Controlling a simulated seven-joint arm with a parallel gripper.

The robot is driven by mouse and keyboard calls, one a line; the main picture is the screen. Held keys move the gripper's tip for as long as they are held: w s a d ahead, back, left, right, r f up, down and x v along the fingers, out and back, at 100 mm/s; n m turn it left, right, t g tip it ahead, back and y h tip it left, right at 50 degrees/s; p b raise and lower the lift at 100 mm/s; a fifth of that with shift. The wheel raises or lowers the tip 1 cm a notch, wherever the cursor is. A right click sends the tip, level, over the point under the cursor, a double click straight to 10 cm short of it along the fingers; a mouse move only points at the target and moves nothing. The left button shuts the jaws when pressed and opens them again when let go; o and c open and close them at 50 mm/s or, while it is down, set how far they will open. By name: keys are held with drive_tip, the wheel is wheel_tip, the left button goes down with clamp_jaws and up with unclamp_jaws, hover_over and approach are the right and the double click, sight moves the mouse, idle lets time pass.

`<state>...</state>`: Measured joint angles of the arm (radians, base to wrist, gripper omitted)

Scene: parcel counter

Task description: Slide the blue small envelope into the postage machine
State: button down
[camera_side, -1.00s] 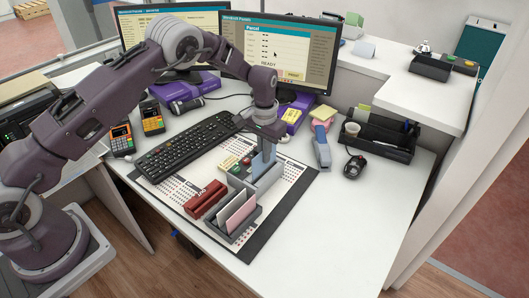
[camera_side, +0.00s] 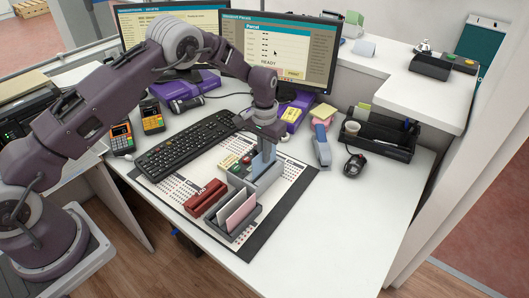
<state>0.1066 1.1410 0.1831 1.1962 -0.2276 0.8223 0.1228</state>
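The blue small envelope (camera_side: 264,158) stands upright below my gripper, at the grey postage machine (camera_side: 268,179) on the desk mat. Its lower edge is hidden by the machine, and it appears to be in the machine's slot. My gripper (camera_side: 265,141) points down and is shut on the envelope's top edge. The fingers are small in this view.
A dark holder (camera_side: 251,221) with white and pink envelopes stands in front of the machine, beside a red block (camera_side: 203,198). The keyboard (camera_side: 186,144) is to the left. A blue stapler-like object (camera_side: 322,151) and mouse (camera_side: 355,165) are to the right. The front right counter is clear.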

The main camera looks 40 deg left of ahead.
sight(265, 169)
drive_tip(key=shift+f, duration=1.9)
drive_tip(key=c, duration=1.6)
unclamp_jaws()
drive_tip(key=shift+r, duration=0.1)
wheel_tip(265, 169, up, 7)
drive_tip(key=shift+f, duration=0.1)
